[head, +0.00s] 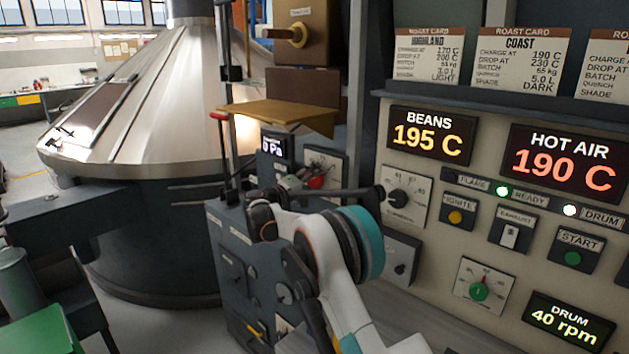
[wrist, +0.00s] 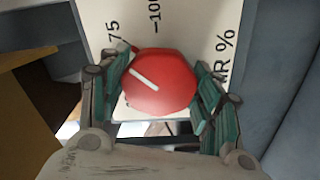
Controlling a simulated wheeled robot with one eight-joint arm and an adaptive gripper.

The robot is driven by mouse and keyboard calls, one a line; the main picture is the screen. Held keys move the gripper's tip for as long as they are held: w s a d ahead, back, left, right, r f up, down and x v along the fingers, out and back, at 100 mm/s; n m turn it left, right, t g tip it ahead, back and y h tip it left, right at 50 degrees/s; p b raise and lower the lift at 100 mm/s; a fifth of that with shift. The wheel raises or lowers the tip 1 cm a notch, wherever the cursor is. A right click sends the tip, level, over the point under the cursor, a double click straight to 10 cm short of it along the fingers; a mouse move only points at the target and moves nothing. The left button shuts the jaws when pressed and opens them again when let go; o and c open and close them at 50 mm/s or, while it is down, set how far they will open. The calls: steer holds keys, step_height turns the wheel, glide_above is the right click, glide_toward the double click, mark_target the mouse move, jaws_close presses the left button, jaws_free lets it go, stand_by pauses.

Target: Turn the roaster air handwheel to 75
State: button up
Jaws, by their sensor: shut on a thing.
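The roaster air handwheel is a red, faceted knob (wrist: 160,92) with a white pointer line, in the middle of the wrist view. It stands in front of a pale scale plate (wrist: 185,30) marked 75, 100 and "R %". The pointer line runs to the upper left, on the 75 side but angled a little below the printed 75. My gripper (wrist: 165,84) is shut on the knob, one green-padded finger on each side. In the head view the red knob (head: 316,182) shows small beside my gripper (head: 303,179), in front of its plate; its pointer is not readable there.
A brown ledge (head: 280,115) juts out above the knob. A control panel (head: 440,255) with dials and displays stands to the right. A large metal cone (head: 150,100) stands at the left. A dark cabinet (head: 235,270) with small controls lies below.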

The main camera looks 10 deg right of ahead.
steer(key=shift+f, duration=0.1)
steer(key=o, duration=1.1)
steer(key=v, duration=1.2)
steer(key=shift+d, duration=0.1)
